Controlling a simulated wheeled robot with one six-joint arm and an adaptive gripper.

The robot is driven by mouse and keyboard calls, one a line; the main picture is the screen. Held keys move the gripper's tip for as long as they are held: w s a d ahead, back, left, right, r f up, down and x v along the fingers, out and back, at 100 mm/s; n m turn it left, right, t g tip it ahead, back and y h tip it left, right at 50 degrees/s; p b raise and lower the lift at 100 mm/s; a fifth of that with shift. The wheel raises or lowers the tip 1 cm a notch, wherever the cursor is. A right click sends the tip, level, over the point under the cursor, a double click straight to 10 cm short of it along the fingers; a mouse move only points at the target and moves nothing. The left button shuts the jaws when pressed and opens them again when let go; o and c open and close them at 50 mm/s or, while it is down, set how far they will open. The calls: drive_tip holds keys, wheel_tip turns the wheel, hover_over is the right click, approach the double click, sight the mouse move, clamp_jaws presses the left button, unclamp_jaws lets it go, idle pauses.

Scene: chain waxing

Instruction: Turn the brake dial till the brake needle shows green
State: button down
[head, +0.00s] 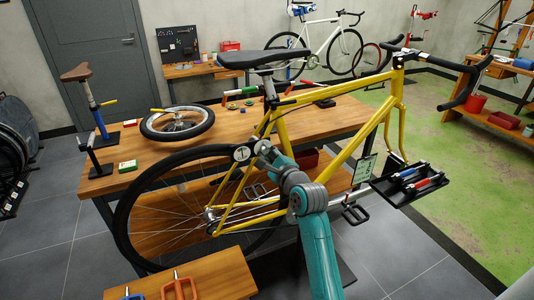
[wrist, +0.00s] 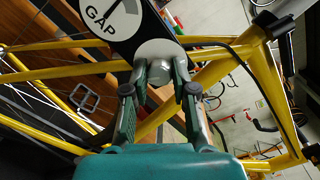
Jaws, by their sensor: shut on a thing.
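The brake dial (wrist: 158,74) is a grey metal knob on a pale round base, at the end of a black plate. My gripper (wrist: 161,88) is shut on it, one finger on each side, in the wrist view. Beside it on the same plate is the round gauge (wrist: 108,17) marked GAP. The wrist frame's top edge cuts the gauge off. A grey needle or sector shows there, and no green is visible. In the head view the gauge (head: 241,154) is small, near the yellow bike's rear frame, and its reading is too small to tell.
The yellow bike (head: 345,158) stands in front of a wooden workbench (head: 335,110). Its rear wheel (head: 130,225) is left of my arm. A black tray with tools (head: 405,184) sits to the right. A small wooden table (head: 225,270) stands in the foreground.

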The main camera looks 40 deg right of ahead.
drive_tip(key=shift+f, duration=0.1)
idle(0.4)
drive_tip(key=c, duration=0.9)
unclamp_jaws()
drive_tip(key=shift+s, duration=0.1)
drive_tip(key=v, duration=1.1)
drive_tip(key=shift+s, duration=0.4)
drive_tip(key=shift+a, duration=0.1)
